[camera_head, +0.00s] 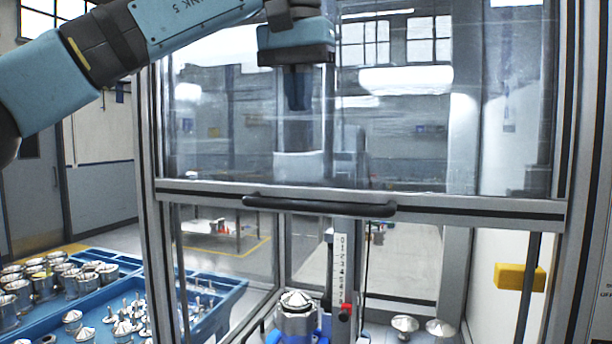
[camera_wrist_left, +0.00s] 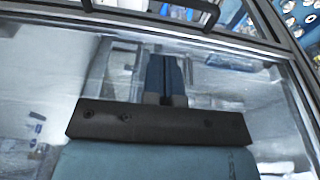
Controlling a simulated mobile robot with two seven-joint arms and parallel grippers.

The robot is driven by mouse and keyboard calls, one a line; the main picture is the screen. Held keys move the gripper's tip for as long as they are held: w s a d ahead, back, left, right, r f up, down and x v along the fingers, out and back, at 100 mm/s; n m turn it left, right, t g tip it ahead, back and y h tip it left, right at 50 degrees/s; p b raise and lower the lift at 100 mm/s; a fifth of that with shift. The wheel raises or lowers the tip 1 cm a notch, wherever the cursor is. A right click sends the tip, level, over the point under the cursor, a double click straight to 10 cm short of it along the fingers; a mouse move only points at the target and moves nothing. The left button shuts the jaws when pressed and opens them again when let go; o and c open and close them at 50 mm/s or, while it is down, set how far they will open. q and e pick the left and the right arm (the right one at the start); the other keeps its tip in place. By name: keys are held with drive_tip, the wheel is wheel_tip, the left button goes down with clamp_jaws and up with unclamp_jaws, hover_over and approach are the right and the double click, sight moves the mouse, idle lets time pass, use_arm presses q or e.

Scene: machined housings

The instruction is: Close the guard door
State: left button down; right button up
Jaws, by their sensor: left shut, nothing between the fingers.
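The guard door (camera_head: 430,150) is a clear panel in a grey metal frame. Its bottom rail with a black bar handle (camera_head: 320,207) hangs partway up, with an open gap below it. My left gripper (camera_head: 298,106) points down in front of the panel, above the handle and apart from it. Its fingers are together and empty. In the left wrist view the fingers of the left gripper (camera_wrist_left: 166,62) show against the clear panel, with the handle (camera_wrist_left: 150,12) beyond them at the top edge. My right gripper is in neither view.
Inside the enclosure, below the door, stand a metal part on a blue fixture (camera_head: 297,318), a numbered scale (camera_head: 341,265) and cone-topped parts (camera_head: 440,327). A yellow block (camera_head: 520,277) is at right. A blue tray (camera_head: 225,290) of metal parts lies at left.

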use_arm(q)
drive_tip(key=s+f, duration=0.2)
drive_tip(key=s, duration=0.1)
hover_over(307, 202)
wheel_tip(307, 202, down, 6)
drive_tip(key=f, duration=0.1)
drive_tip(key=f+p, duration=0.1)
drive_tip(key=f, duration=0.1)
drive_tip(key=shift+s+a+f, duration=0.1)
drive_tip(key=shift+s, duration=0.25)
drive_tip(key=shift+f, duration=0.3)
drive_tip(key=shift+w+f, duration=0.25)
drive_tip(key=shift+f, duration=0.2)
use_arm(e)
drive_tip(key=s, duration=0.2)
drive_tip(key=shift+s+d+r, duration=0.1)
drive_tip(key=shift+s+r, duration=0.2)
use_arm(q)
drive_tip(key=shift+s, duration=0.1)
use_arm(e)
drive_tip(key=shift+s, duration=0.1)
